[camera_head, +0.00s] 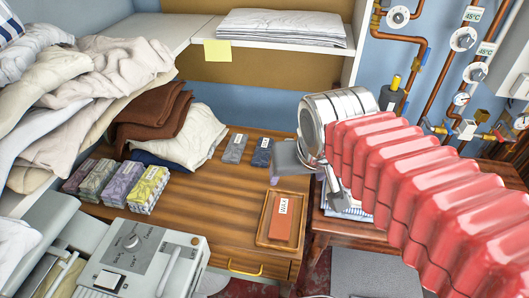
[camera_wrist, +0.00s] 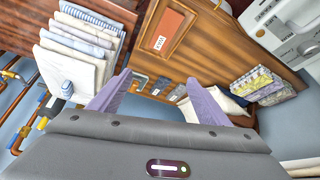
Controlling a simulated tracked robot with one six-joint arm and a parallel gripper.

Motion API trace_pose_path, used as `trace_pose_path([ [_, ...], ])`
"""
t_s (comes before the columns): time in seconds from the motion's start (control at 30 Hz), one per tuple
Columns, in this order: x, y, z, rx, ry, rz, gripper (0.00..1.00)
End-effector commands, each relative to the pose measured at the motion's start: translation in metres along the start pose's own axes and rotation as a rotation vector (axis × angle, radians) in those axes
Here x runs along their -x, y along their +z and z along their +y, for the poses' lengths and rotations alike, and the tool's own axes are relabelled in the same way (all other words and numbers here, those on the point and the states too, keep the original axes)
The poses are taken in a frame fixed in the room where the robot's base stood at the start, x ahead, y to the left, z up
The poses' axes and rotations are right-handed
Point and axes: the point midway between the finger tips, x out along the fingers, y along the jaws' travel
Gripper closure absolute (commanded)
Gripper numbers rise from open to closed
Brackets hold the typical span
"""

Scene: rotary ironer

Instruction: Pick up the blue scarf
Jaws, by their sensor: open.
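A small folded dark blue cloth with a white tag (camera_head: 263,153) lies on the wooden table, beside a similar grey one (camera_head: 235,148). In the wrist view, a row of small folded cloths shows between and beyond my fingers: a grey one (camera_wrist: 177,92), a dark blue one (camera_wrist: 161,86) and another at the left (camera_wrist: 140,82), whose colour is hard to tell. My gripper (camera_wrist: 158,77) is open and empty, with lilac fingers apart. In the head view, my gripper (camera_head: 305,185) is above the table's right part, right of the dark blue cloth, and may hide the third cloth.
A wooden tray (camera_head: 262,240) with an orange wax block (camera_head: 285,222) lies near the table front. Patterned folded stacks (camera_head: 120,182), a white cloth (camera_head: 190,142) and a grey control box (camera_head: 140,255) are to the left. Striped folded cloths (camera_wrist: 85,45) are on the side table.

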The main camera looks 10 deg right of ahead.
Motion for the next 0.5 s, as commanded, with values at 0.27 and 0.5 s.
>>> trace_pose_path([
  [0.27, -0.023, -0.050, -0.003, -0.053, 0.025, -0.022, 0.30],
  [0.5, -0.050, -0.089, -0.007, -0.097, 0.046, -0.036, 0.30],
])
